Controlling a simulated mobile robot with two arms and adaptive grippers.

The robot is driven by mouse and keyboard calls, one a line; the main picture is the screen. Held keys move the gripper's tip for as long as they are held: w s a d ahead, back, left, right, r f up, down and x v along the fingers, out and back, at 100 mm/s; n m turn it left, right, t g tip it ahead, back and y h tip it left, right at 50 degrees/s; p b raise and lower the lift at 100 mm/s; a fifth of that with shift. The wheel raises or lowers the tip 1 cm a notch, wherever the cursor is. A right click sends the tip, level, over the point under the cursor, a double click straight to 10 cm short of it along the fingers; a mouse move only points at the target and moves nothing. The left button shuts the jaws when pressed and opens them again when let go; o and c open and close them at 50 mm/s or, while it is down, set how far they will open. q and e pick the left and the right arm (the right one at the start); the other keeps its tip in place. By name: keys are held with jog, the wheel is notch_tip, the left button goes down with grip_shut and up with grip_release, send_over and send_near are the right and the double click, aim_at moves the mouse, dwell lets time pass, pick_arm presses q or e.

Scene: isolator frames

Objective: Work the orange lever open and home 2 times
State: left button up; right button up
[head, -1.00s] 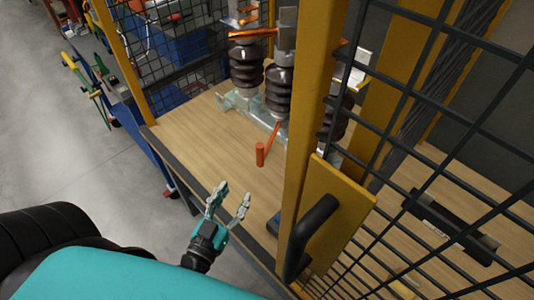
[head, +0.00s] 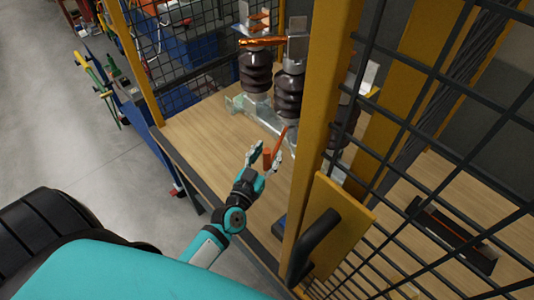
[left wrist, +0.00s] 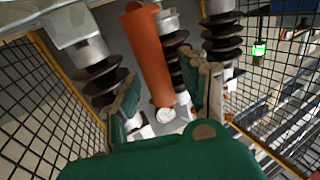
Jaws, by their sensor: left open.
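The orange lever (head: 279,147) slants up from its grip end to the metal base of the isolator (head: 246,112) on the wooden table. My left gripper (head: 264,158) is open, with its fingertips at the lever's lower grip end, which shows partly between them. In the left wrist view the orange lever grip (left wrist: 149,60) stands between the two open fingers (left wrist: 160,98), with gaps visible on both sides. The dark ribbed insulators (head: 254,72) rise behind the lever. My right gripper is not in view.
A yellow post (head: 310,130) and a mesh door with a black handle (head: 312,245) stand close to the right of my left arm. The wooden table top (head: 200,130) is clear to the left of the lever. A mesh panel (head: 170,50) closes the back left.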

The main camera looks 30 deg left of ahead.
pick_arm(q)
grip_shut()
dwell(0.3)
jog(key=shift+w+f, duration=0.15)
jog(key=shift+f, duration=0.1)
dwell(0.3)
